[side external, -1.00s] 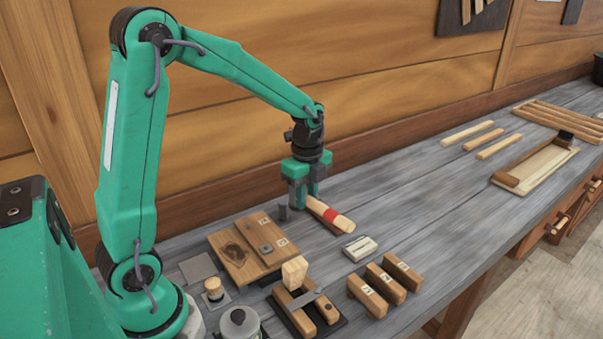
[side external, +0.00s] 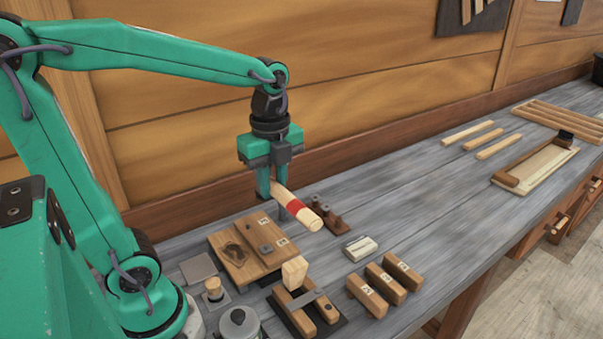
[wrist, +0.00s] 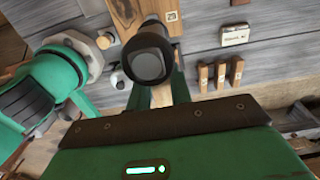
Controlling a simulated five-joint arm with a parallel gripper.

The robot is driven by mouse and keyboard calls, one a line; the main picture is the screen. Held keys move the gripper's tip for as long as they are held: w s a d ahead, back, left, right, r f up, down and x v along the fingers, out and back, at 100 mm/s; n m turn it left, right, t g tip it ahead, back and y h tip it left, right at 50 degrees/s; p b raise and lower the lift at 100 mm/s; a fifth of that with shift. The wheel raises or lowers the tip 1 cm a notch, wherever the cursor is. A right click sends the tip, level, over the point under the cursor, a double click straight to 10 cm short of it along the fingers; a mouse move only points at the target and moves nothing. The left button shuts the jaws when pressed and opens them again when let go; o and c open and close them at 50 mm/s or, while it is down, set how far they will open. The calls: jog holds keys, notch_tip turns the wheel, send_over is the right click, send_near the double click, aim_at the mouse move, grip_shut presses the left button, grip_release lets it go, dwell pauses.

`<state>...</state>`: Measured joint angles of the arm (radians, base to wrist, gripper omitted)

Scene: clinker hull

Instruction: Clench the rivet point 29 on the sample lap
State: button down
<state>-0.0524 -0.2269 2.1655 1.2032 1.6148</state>
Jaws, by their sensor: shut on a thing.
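The lap also shows in the wrist view (wrist: 128,15).
A dark-pegged wooden rest (side external: 325,213) stands behind the tool. Several labelled wooden blocks (side external: 381,281), a pale block (side external: 360,248), a mallet-like tool (side external: 295,272) and a grey pot (side external: 238,324) crowd the front.

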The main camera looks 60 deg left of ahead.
jog(key=shift+s+d+r, duration=0.15)
jog(key=shift+s+r, duration=0.15)
jog(key=shift+s, duration=0.15)
jog(key=shift+f, duration=1.55)
dwell(0.7)
dwell(1.5)
